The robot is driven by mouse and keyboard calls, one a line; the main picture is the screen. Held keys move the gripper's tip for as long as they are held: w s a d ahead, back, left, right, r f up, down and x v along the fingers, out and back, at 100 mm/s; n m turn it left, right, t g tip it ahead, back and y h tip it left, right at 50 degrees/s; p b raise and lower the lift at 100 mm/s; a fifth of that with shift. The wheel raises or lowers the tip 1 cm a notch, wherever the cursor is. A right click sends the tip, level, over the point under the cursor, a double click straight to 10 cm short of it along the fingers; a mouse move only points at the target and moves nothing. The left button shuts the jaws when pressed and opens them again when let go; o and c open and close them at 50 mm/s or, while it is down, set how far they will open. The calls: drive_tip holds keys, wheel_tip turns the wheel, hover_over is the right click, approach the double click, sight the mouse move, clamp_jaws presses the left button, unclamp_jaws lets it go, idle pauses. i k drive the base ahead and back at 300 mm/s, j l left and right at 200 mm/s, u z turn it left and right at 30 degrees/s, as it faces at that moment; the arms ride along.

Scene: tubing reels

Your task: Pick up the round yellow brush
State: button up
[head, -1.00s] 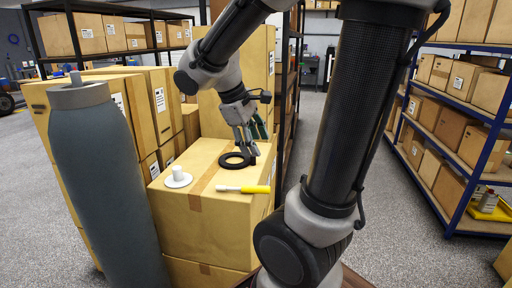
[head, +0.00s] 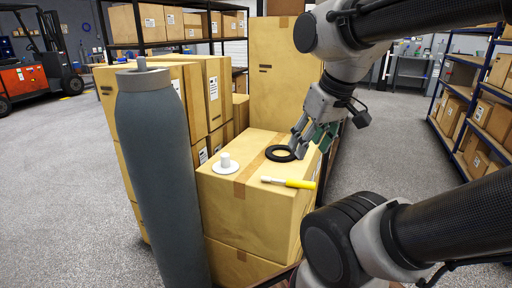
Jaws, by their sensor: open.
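The round yellow brush (head: 298,184) lies on the top of a cardboard box (head: 222,192), near its front right edge. Its yellow handle points right and its pale head points left. My gripper (head: 298,150) is open above the box top, behind the brush and apart from it. The fingers point down by a black ring (head: 280,153); I cannot tell whether they touch it. Nothing shows between the fingers.
A white spool-like piece (head: 225,165) stands on the box's left side. A tall grey cylinder (head: 160,180) stands close at left. More boxes (head: 284,75) rise behind, and shelving (head: 475,100) stands at right. Open floor lies on both sides.

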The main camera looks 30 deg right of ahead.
sight(303, 185)
drive_tip(key=i+j+z, duration=0.1)
drive_tip(key=z, duration=0.3)
drive_tip(key=i+j+z, duration=0.1)
drive_tip(key=z, duration=0.25)
drive_tip(key=i+j+z, duration=0.15)
drive_tip(key=z, duration=0.25)
